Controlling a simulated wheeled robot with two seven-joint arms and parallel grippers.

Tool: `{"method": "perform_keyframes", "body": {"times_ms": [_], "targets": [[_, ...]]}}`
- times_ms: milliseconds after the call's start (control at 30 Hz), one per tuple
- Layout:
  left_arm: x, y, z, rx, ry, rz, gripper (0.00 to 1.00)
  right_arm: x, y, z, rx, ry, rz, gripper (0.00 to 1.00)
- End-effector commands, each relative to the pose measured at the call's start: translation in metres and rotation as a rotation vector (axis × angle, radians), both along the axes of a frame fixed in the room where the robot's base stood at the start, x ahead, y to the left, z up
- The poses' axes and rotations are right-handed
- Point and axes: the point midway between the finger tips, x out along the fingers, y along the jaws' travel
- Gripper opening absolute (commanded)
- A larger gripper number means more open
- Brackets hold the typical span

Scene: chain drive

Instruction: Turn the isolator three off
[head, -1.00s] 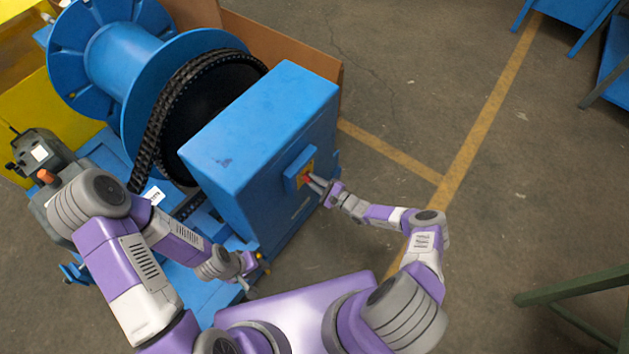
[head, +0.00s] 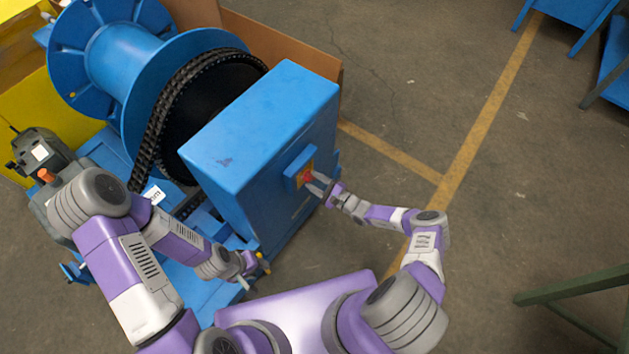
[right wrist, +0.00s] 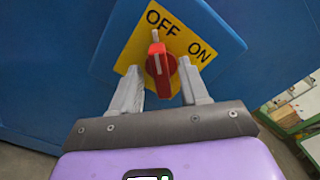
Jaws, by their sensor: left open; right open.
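The isolator is a red knob (right wrist: 160,72) with a white mark, on a yellow plate (right wrist: 134,52) lettered OFF and ON. The plate sits on a blue box on the cabinet's side. In the right wrist view the knob's white mark points up at the OFF lettering. The knob also shows red in the head view (head: 307,176). My right gripper (right wrist: 162,88) is open, its fingers on either side of the knob's lower part with gaps beside it. In the head view my right gripper (head: 317,185) is just off the plate. My left gripper (head: 250,264) is open low beside the cabinet.
The blue cabinet (head: 255,125) stands beside a black chain (head: 152,135) and a large blue spool (head: 120,60). A grey motor (head: 42,160) is at the left.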

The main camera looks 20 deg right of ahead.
Motion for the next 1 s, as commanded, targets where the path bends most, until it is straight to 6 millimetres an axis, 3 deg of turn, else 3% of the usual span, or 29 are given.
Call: {"method": "perform_keyframes", "body": {"times_ms": [400, 1000], "targets": [[0.000, 0.000, 0.010, 0.000, 0.000, 0.000, 0.43, -0.050, -0.040, 0.001, -0.001, 0.000, -0.001, 0.45], [0.000, 0.000, 0.010, 0.000, 0.000, 0.000, 0.43, -0.055, -0.043, 0.000, 0.000, -0.001, -0.001, 0.45]]}}
